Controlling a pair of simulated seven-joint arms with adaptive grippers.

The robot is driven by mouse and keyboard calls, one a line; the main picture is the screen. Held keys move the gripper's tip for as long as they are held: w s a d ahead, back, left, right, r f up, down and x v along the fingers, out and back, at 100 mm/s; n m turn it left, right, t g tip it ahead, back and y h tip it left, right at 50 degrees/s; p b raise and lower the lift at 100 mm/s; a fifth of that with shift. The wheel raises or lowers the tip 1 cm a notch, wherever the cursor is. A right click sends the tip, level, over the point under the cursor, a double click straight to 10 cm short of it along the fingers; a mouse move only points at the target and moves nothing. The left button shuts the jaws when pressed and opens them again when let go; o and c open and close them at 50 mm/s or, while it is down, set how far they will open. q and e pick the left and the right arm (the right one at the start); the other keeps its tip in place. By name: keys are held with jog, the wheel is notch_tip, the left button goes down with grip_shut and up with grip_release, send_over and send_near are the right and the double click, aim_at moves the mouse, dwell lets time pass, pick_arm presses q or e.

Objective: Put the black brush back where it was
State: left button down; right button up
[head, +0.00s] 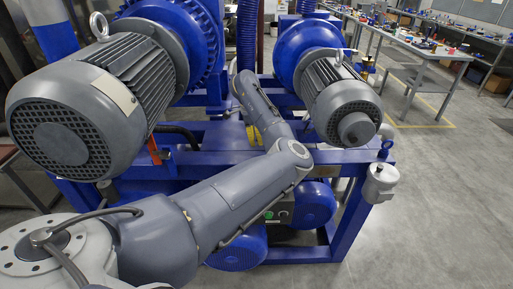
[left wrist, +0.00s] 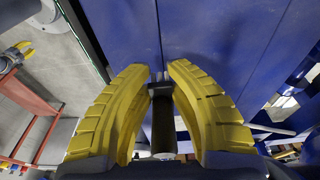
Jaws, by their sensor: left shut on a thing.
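My left arm reaches in over the blue machine frame in the head view. The yellow fingers of my left gripper (head: 254,135) show only in part there, behind the arm. In the left wrist view my left gripper (left wrist: 156,76) is shut on a dark, upright-looking cylinder, the black brush (left wrist: 163,125). It has a black collar at its far end and a pale part at its near end. The blue panel of the frame (left wrist: 210,35) lies just beyond the fingertips. I cannot tell whether the brush touches it. The brush is hidden in the head view.
Two grey motors, one large at left (head: 95,105) and one at right (head: 342,100), flank my arm. A small metal canister (head: 380,182) hangs at the frame's right corner. A red shelf rack (left wrist: 35,120) stands left in the wrist view. The floor at right is clear.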

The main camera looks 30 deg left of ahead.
aim_at(257, 151)
pick_arm(q)
jog(key=shift+f, duration=1.95)
jog(key=c, duration=1.3)
grip_release()
jog(key=r, duration=0.4)
jog(key=a+r, duration=0.1)
jog(key=r, duration=0.3)
jog(key=s+r, duration=0.1)
jog(key=r, duration=0.3)
jog(key=shift+s+a, duration=0.1)
jog(key=shift+a, duration=0.3)
